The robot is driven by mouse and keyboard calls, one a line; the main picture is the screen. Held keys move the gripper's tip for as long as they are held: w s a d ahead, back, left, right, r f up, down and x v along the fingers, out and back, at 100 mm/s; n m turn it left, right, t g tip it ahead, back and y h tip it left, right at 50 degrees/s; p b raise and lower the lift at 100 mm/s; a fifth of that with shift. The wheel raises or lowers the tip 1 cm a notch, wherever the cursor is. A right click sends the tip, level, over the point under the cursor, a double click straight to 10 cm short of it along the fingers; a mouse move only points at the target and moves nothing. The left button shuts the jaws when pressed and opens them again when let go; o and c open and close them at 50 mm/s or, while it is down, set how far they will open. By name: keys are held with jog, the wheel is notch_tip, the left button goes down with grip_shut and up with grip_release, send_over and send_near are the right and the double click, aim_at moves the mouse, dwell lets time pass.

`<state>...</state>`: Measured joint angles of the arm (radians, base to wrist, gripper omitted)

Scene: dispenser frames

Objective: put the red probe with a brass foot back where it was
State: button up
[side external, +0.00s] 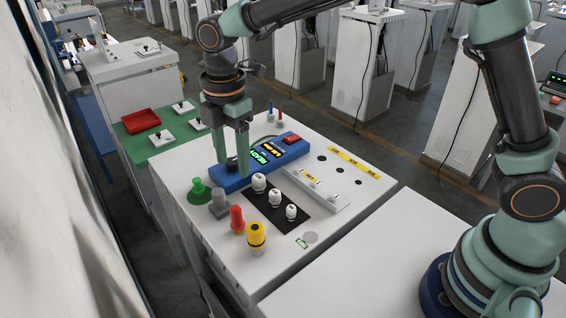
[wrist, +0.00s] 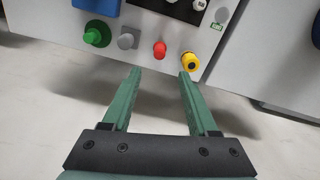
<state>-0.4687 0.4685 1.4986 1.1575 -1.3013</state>
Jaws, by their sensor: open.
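A stubby red piece (side external: 237,219) stands upright on the white worktop, between a grey piece (side external: 219,204) and a yellow piece with a dark top (side external: 256,238). The red piece also shows in the wrist view (wrist: 159,49). I cannot make out a brass foot on any red thing. My gripper (side external: 232,165) points down, open and empty, in front of the blue display unit in the side view. Its fingers (wrist: 160,75) show apart in the wrist view.
The blue display unit (side external: 225,183), a black plate with white knobs (side external: 252,199) and a green knob (side external: 198,190) crowd the worktop. A grey strip (side external: 330,203) and small black holes lie to the right. A red tray (side external: 141,120) sits on a green surface behind.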

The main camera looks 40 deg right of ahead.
jog(key=s+d+r+m+t, duration=0.2)
jog(key=s+d+m, duration=0.4)
jog(key=d+m, duration=0.4)
jog(key=s+d+r+m+t, duration=0.3)
jog(key=s+d+r+m, duration=0.2)
jog(key=d+m, duration=0.5)
jog(key=shift+s+d+r, duration=0.25)
jog(key=shift+s+d, duration=0.35)
jog(key=shift+s, duration=0.6)
